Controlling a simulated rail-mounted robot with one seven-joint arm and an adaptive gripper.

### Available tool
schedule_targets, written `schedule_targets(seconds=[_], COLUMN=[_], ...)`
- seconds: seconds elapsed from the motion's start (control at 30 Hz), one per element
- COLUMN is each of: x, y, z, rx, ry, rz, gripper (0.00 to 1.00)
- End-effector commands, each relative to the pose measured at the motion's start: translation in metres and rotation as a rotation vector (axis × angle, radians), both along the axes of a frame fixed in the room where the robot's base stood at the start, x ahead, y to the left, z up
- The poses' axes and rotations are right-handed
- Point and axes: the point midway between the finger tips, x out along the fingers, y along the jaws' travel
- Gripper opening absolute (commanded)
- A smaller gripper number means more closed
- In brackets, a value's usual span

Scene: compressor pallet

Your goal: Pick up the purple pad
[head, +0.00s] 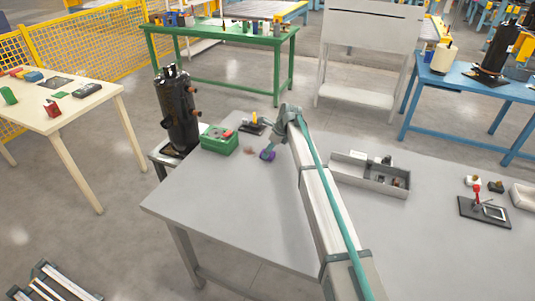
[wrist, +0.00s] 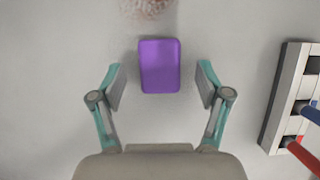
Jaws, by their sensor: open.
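The purple pad (wrist: 160,66) lies flat on the grey table in the wrist view, upright in the picture and a little above its middle. It also shows in the head view (head: 268,155), small and partly covered by my gripper. My gripper (wrist: 160,84) is open, with one teal finger on each side of the pad and a gap of bare table on both sides. The fingers do not touch the pad in the wrist view. The exact height of the fingertips over the table cannot be told.
A green box (head: 219,140) stands left of my gripper, by a black cylinder (head: 177,112). A grey divided tray (head: 368,176) lies to the right. A light rack (wrist: 286,98) with red and blue handles is at right in the wrist view. A reddish speckled patch (wrist: 146,8) lies beyond the pad.

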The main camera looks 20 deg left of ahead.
Motion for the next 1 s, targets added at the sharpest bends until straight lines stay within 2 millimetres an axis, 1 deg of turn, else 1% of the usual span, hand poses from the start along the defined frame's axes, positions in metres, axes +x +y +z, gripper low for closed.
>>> schedule_targets(seconds=[0.1, 0.3, 0.33, 0.57, 0.6, 0.63, 0.67, 1.0], x=[0.0002, 0.0001, 0.0001, -0.0001, -0.0001, 0.0, 0.0, 0.0], y=[0.0042, 0.0046, 0.0046, 0.0045, 0.0045, 0.0046, 0.0046, 0.0046], z=[-0.0091, -0.0109, -0.011, -0.0108, -0.0108, -0.0108, -0.0108, -0.0092], rx=[0.0, 0.0, 0.0, 0.0, 0.0, 0.0, 0.0, 0.0], ry=[0.001, 0.0, 0.0, 0.0, 0.0, 0.0, 0.0, 0.0], rz=[0.0, 0.001, 0.001, 0.001, 0.001, 0.001, 0.001, 0.001], gripper=[0.76, 0.76, 0.74, 0.36, 0.29, 0.24, 0.22, 0.22])
